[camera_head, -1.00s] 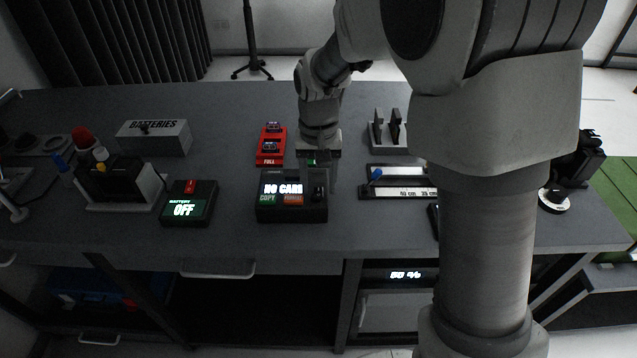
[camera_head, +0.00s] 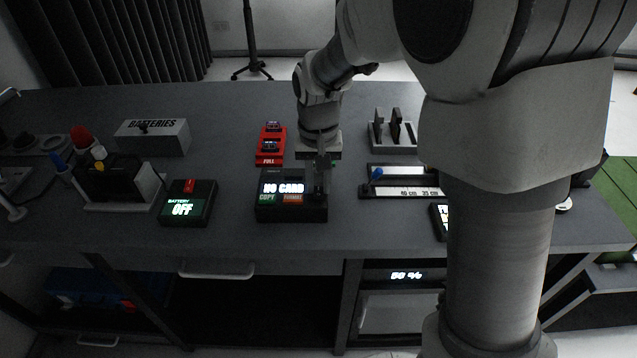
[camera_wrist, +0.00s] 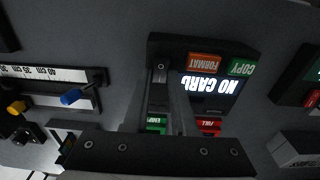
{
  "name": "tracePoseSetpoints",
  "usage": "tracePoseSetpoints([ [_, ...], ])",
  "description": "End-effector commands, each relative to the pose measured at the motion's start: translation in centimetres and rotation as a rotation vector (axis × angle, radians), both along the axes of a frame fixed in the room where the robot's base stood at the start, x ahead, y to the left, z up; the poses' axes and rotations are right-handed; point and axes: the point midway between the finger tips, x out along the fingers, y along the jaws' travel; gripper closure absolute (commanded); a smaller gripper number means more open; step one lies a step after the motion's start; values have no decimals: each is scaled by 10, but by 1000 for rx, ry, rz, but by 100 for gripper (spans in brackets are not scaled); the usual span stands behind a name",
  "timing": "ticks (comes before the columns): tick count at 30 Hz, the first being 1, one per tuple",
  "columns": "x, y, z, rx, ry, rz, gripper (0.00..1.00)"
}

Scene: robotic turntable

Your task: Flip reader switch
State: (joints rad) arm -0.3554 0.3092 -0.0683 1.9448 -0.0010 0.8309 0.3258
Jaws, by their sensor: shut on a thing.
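The black card reader (camera_head: 262,214) stands on the desk, its screen showing "NO CARD" above a green COPY button and an orange FORMAT button. It also shows upside down in the wrist view (camera_wrist: 215,108). My gripper (camera_head: 319,190) points down over the reader's right side, where the switch is; the fingers mostly hide the switch in the head view. In the wrist view the small dark switch (camera_wrist: 160,73) shows at the fingertips, and the jaws are shut on it.
A red FULL card holder (camera_head: 265,160) stands behind the reader, with a green-labelled one (camera_wrist: 156,123) beside it. A black battery box reading OFF (camera_head: 183,217) is at left. A ruler device with a blue knob (camera_head: 377,174) is close at right.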

Motion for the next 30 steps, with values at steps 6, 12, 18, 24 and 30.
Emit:
tracePoseSetpoints([
  [6, -5, 1, -5, -3, -155, 2, 100],
  [12, -7, 0, -4, -7, -262, 2, 100],
  [18, -8, 0, -1, -7, -305, 1, 100],
  [24, -8, 0, 1, -7, -306, 0, 100],
  [30, -8, 0, 1, -7, -305, 0, 57],
])
